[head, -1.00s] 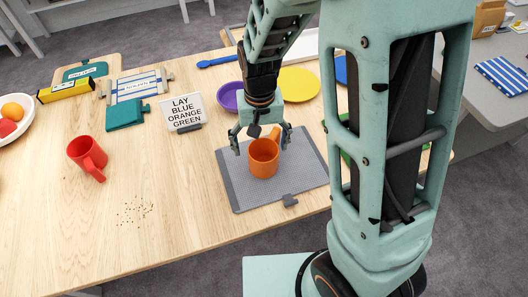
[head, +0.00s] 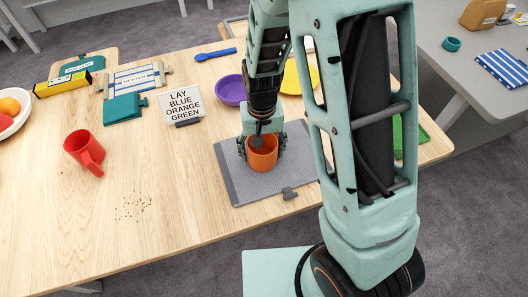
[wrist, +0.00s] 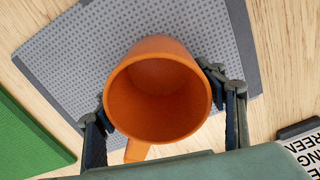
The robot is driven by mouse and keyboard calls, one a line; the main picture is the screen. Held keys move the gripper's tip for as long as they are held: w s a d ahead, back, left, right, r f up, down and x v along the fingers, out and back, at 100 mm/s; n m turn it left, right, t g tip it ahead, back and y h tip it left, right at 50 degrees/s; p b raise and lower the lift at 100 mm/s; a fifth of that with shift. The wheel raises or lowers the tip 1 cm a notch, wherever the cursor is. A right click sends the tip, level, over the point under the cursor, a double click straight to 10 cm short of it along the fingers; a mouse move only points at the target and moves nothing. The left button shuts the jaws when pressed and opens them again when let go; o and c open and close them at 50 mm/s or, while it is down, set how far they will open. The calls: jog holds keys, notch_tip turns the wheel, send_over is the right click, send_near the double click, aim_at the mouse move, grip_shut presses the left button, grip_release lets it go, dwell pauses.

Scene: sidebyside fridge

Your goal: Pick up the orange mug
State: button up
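The orange mug (head: 262,158) stands upright on the grey textured mat (head: 236,192) on the wooden table. In the wrist view the mug (wrist: 158,95) is seen from above, empty, with its handle toward my palm at the bottom of the picture. My gripper (head: 262,148) is low over the mat, with one finger on each side of the mug. In the wrist view the gripper's fingertips (wrist: 155,88) press close against the mug's sides, partly hidden behind its rim. The mug looks still resting on the mat.
A green board (wrist: 25,140) lies beside the mat. The front left of the table is mostly clear.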

jog(key=c, duration=0.9)
jog(key=shift+r, duration=0.1)
jog(key=shift+c, duration=0.2)
